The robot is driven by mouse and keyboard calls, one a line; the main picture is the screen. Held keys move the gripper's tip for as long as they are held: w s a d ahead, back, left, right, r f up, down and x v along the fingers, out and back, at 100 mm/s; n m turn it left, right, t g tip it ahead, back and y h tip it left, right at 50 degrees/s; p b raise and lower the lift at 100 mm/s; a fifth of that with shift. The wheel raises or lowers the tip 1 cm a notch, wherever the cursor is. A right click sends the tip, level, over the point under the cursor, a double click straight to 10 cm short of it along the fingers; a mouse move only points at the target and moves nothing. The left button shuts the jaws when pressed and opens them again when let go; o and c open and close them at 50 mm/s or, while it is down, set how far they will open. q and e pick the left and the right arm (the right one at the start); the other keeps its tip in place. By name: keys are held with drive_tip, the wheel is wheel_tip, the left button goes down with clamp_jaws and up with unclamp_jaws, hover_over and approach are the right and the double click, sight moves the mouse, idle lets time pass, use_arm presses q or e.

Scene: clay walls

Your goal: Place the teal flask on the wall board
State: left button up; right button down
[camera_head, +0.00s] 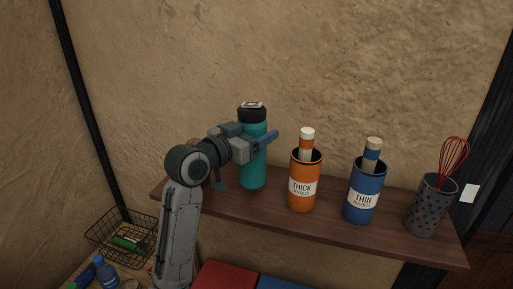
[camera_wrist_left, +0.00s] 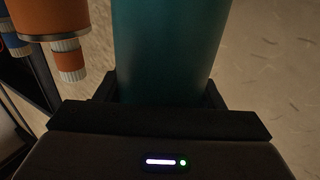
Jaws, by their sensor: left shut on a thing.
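The teal flask (camera_head: 254,168) with a black lid stands upright at the left part of the wooden wall board (camera_head: 325,226). Its base appears to be at the board's surface; I cannot tell whether it touches. My left gripper (camera_head: 262,141) is shut on the flask around its upper body. In the left wrist view the teal flask (camera_wrist_left: 168,45) fills the space between the fingers (camera_wrist_left: 160,95). My right gripper is in neither view.
On the board to the right stand an orange THICK cup (camera_head: 303,190), a blue THIN cup (camera_head: 362,195) and a grey holder (camera_head: 430,207) with a red whisk. Below left are a wire basket (camera_head: 122,235) and a blue bottle (camera_head: 105,272).

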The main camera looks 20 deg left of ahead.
sight(252, 175)
use_arm(q)
wheel_tip(252, 175, down, 3)
drive_tip(key=b, duration=0.2)
drive_tip(key=shift+b, duration=0.3)
drive_tip(key=shift+s, duration=0.1)
drive_tip(key=shift+f, duration=0.15)
drive_tip(key=o, duration=1.3)
